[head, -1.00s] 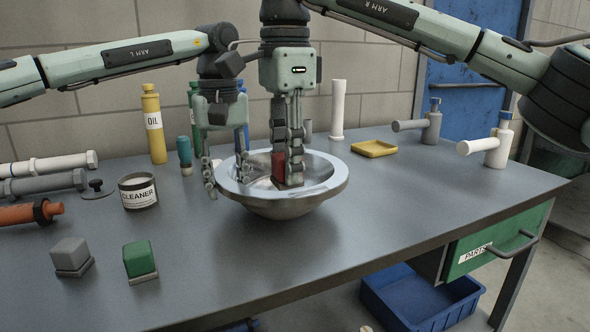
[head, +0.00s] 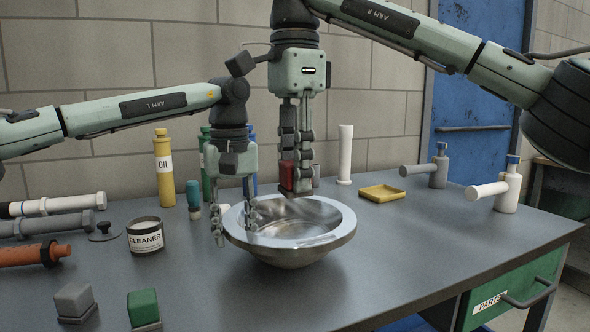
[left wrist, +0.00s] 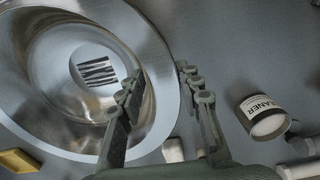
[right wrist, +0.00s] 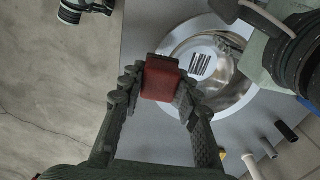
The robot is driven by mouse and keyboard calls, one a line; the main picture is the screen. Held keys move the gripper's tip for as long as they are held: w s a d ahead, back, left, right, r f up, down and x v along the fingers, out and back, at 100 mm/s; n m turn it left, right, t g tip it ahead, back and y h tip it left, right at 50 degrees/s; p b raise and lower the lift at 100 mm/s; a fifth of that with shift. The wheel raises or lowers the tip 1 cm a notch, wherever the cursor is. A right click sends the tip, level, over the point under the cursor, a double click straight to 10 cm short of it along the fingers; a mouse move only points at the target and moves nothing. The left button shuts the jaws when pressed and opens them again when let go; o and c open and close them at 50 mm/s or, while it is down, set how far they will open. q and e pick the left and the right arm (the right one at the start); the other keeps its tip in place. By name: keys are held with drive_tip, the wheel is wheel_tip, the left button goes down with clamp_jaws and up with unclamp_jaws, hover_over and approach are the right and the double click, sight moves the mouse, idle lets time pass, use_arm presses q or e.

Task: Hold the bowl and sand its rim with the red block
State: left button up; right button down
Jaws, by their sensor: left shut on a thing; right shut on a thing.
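A shiny metal bowl (head: 300,252) with a wide flat rim stands upright on the grey bench; its inside with a striped patch shows in the left wrist view (left wrist: 62,75). My left gripper (head: 233,226) is shut on the bowl's left rim, one finger inside and one outside. My right gripper (head: 298,178) is shut on the red block (head: 287,177) and holds it above the bowl's back rim, apart from it. The red block also fills the jaws in the right wrist view (right wrist: 160,78).
A cleaner tin (head: 145,237), a yellow oil bottle (head: 164,170) and pipes (head: 45,225) stand or lie to the left. Grey (head: 74,301) and green (head: 143,308) blocks sit at the front left.

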use_arm(q)
drive_tip(key=shift+f, duration=0.1)
drive_tip(key=o, duration=1.2)
drive_tip(key=shift+c, duration=0.2)
